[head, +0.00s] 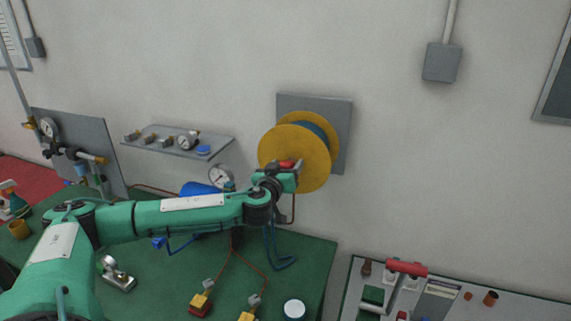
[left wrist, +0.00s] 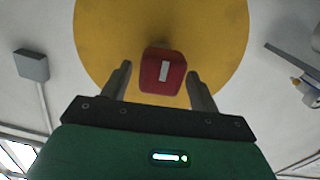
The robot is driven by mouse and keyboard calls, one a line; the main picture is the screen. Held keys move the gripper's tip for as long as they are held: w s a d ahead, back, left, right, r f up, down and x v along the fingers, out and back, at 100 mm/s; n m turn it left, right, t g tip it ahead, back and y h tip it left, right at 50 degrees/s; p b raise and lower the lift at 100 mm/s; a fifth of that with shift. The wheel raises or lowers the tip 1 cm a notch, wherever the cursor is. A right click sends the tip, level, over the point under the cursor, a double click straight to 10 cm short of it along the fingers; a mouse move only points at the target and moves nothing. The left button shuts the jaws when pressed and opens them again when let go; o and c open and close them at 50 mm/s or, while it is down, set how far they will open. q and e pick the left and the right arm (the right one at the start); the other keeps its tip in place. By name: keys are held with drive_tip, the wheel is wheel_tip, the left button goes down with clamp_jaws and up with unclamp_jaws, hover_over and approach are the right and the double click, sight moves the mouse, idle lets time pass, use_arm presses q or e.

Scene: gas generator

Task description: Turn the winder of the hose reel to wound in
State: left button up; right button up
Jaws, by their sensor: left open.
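The hose reel (head: 299,145) has a yellow drum with blue hose and hangs on a grey plate on the wall. Its yellow face also shows in the left wrist view (left wrist: 215,30). The winder is a red handle (head: 287,164) on the front of the reel, and it shows as a red block with a white mark in the left wrist view (left wrist: 163,71). My left gripper (left wrist: 160,80) is open, with one finger on each side of the red winder, and gaps show between them. In the head view my left gripper (head: 294,178) partly covers the reel's lower front. My right gripper is not in view.
A green table (head: 150,270) below carries gauges, blue hoses and small fittings. A wall shelf (head: 178,141) with fittings is left of the reel. A tool tray (head: 475,305) stands at the lower right.

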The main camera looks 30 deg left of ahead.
use_arm(q)
drive_tip(key=c, duration=1)
